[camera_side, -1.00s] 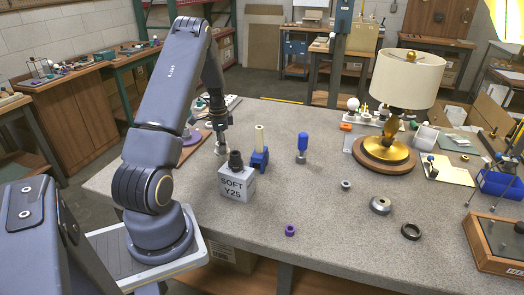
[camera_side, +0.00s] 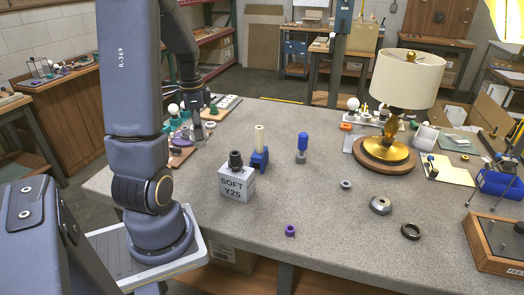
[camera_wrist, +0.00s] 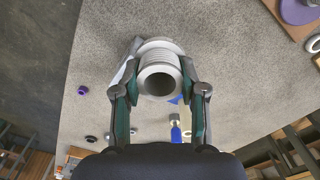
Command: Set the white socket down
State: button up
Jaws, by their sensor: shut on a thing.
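A SOFT Y25 box (camera_side: 236,184) stands right of the gripper, with a blue stand (camera_side: 260,159) behind it. Farther right are a blue-handled tool (camera_side: 302,143), a purple ring (camera_side: 290,230) and a lamp (camera_side: 408,80).

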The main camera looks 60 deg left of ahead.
jog(key=shift+w+d+r, duration=0.1)
jog(key=shift+w+r, duration=0.05)
jog(key=shift+r, duration=0.65)
jog(key=w+d+m, duration=0.5)
jog(key=d+m, duration=0.1)
jog(key=d, duration=0.5)
jog(key=w+d+m, duration=0.5)
jog(key=w+d, duration=0.1)
jog(key=d, duration=0.6)
jog(key=shift+s+a+f, duration=0.1)
jog(key=shift+a+f, duration=0.05)
jog(key=shift+f, duration=2.85)
jog(key=shift+a+f, duration=0.2)
jog(key=shift+f, duration=2.85)
jog(key=shift+s+a+f, duration=0.1)
jog(key=shift+a+f, duration=0.05)
jog(key=shift+f, duration=2.85)
jog(key=o, duration=1.1)
jog(key=shift+f, duration=0.1)
jog(key=shift+o, duration=0.2)
